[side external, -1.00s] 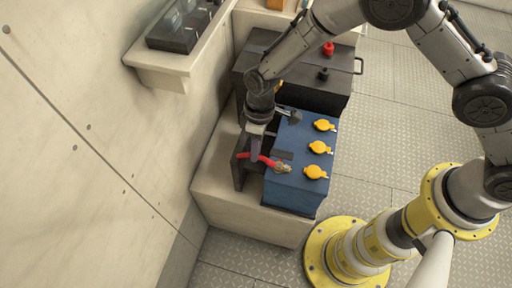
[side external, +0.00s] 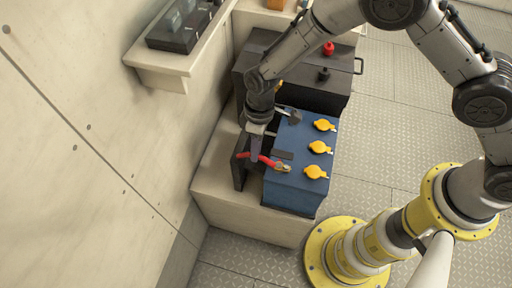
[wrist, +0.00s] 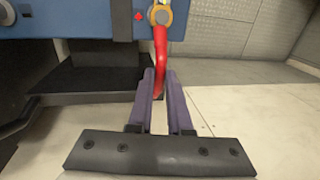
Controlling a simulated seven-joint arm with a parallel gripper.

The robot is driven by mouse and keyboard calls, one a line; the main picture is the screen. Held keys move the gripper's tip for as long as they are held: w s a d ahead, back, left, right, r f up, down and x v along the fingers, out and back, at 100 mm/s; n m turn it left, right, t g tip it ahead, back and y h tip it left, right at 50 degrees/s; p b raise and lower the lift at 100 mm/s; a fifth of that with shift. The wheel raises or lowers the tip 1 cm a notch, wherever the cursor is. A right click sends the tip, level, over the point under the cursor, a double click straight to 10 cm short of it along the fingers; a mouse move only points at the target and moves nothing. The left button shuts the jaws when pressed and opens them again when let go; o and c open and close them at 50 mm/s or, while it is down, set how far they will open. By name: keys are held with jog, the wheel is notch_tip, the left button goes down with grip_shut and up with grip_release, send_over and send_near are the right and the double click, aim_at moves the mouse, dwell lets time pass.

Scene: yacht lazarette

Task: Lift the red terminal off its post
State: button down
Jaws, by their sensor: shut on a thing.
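The blue battery (side external: 298,190) stands on a pale ledge. The red terminal (side external: 284,168), a brass-coloured clamp on a red cable (side external: 262,160), is at its near left corner. In the wrist view the terminal (wrist: 160,14) is around a grey round post, at the top edge, beside a small red mark (wrist: 139,15). My gripper (side external: 256,152) is at the battery's left side, with its fingers (wrist: 161,75) shut on the red cable just behind the clamp. The lower part of the post is hidden.
Yellow caps (side external: 320,147) line the battery top, and another dark clamp (side external: 290,115) is at its far left corner. A black box (side external: 300,62) with a red knob (side external: 328,48) stands behind. A wall and shelf (side external: 160,73) are at left. Open floor (side external: 385,130) is at right.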

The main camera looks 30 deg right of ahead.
jog(key=shift+r, duration=0.1)
jog(key=shift+w+a+r+m+g+h, duration=0.15)
jog(key=shift+w+a+r+g+h, duration=0.25)
jog(key=shift+g+h, duration=0.4)
jog(key=shift+w+a+r+m+g+h, duration=0.15)
jog(key=shift+w+a+r+g+h, duration=0.1)
jog(key=shift+w+a+g+h, duration=0.4)
jog(key=shift+w+a+r+g+h, duration=0.15)
jog(key=shift+w+a+g+h, duration=0.1)
jog(key=shift+g+h, duration=0.55)
jog(key=shift+w+a+r+g+h, duration=0.1)
jog(key=shift+w+a+g+h, duration=0.1)
jog(key=shift+g+h, duration=0.2)
jog(key=c, duration=0.8)
grip_release()
jog(key=shift+c, duration=0.2)
jog(key=shift+s+d+y, duration=0.2)
jog(key=shift+y, duration=0.15)
